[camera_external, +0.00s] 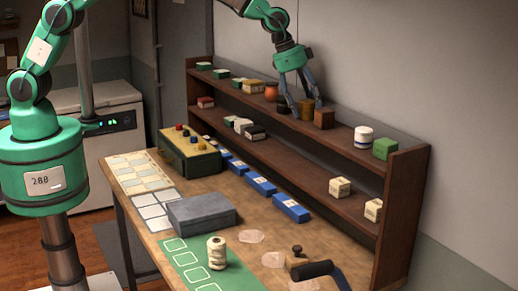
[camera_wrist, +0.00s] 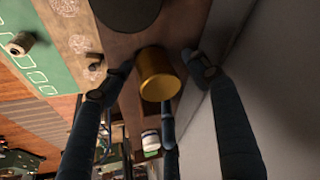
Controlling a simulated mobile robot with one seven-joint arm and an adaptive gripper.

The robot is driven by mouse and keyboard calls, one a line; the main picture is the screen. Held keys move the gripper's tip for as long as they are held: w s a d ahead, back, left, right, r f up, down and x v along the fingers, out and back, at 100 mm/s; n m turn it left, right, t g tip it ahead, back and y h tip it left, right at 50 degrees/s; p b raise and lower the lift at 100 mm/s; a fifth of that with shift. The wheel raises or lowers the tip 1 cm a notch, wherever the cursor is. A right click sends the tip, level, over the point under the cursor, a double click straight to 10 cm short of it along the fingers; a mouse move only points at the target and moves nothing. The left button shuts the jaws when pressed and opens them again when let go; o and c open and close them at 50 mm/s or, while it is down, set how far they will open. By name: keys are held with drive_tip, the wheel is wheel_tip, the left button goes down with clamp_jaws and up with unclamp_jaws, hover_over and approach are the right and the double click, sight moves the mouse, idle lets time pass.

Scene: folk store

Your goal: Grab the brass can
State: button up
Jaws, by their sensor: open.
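The brass can (camera_wrist: 158,75) is a plain gold cylinder, in the middle of the wrist view. In the external view the brass can (camera_external: 306,109) stands on the top board of the wall shelf, partly hidden by my fingers. My gripper (camera_external: 303,97) is above the shelf, pointing down, with its fingers spread. In the wrist view the fingers of my gripper (camera_wrist: 160,88) are open, one left of the can, one right and one below it. I cannot tell whether any finger touches the can.
A white jar (camera_external: 363,137) and a green box (camera_external: 385,148) are farther right. The wall (camera_external: 350,60) is close behind the shelf (camera_external: 343,141).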

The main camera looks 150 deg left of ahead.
sight(312, 101)
drive_tip(key=shift+c, duration=0.2)
idle(0.3)
drive_tip(key=c, duration=1.2)
drive_tip(key=shift+c, duration=0.2)
drive_tip(key=shift+r, duration=0.2)
drive_tip(key=shift+r, duration=0.65)
wheel_tip(312, 101, up, 2)
drive_tip(key=shift+r+b, duration=0.1)
drive_tip(key=shift+b, duration=0.45)
drive_tip(key=s+d+b, duration=0.1)
drive_tip(key=s+d, duration=0.3)
drive_tip(key=d, duration=0.3)
drive_tip(key=s+d+r+b, duration=0.1)
drive_tip(key=s+d, duration=0.3)
drive_tip(key=d, duration=0.2)
drive_tip(key=shift+d+b, duration=0.35)
drive_tip(key=shift+b, duration=0.05)
drive_tip(key=shift+s+r, duration=0.1)
